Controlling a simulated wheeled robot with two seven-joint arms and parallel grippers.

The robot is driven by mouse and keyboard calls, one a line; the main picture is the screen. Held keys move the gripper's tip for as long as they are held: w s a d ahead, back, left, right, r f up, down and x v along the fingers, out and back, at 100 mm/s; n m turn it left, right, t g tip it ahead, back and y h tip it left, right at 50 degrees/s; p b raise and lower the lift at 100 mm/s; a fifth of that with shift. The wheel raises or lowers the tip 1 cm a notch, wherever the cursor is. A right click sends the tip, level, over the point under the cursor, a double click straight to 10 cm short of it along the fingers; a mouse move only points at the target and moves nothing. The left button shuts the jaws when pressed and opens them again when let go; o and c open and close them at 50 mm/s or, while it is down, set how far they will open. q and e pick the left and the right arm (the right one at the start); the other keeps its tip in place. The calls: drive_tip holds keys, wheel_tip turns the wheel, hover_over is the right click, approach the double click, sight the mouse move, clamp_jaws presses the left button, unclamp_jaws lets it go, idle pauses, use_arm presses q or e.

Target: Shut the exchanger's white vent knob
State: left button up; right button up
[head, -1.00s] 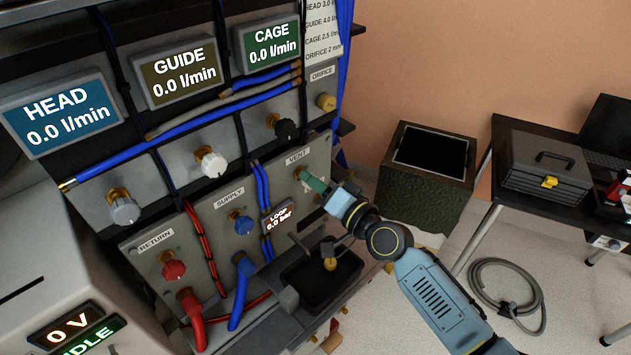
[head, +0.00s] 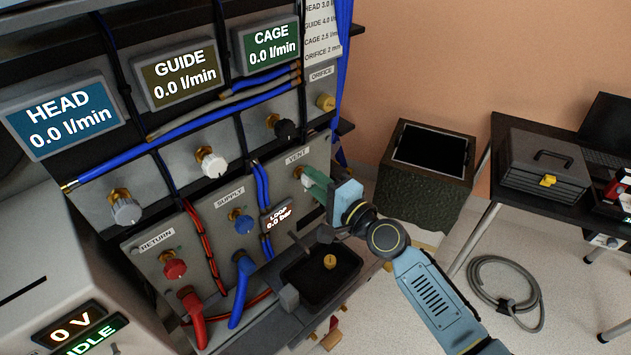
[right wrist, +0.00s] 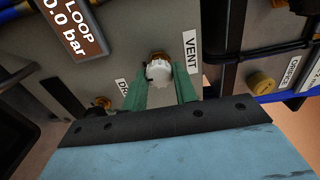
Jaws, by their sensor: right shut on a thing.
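The white vent knob (right wrist: 158,72) sits on a brass stem beside the VENT label on the exchanger's grey panel. My right gripper (right wrist: 159,84) is shut on it, with one green finger on each side of the knob. My left gripper is not in view.
The LOOP display (head: 278,216) reads 0.0 bar, left of the gripper. A black tray (head: 320,278) with a brass piece lies below. Blue supply (head: 242,223) and red return (head: 174,268) knobs are further left. A dark bin (head: 428,160) stands right, behind my arm.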

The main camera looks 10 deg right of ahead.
idle(0.4)
drive_tip(key=o, duration=1)
drive_tip(key=shift+c, duration=0.2)
drive_tip(key=b+v, duration=0.2)
drive_tip(key=v, duration=1.1)
drive_tip(key=shift+s, duration=0.15)
drive_tip(key=shift+d, duration=0.15)
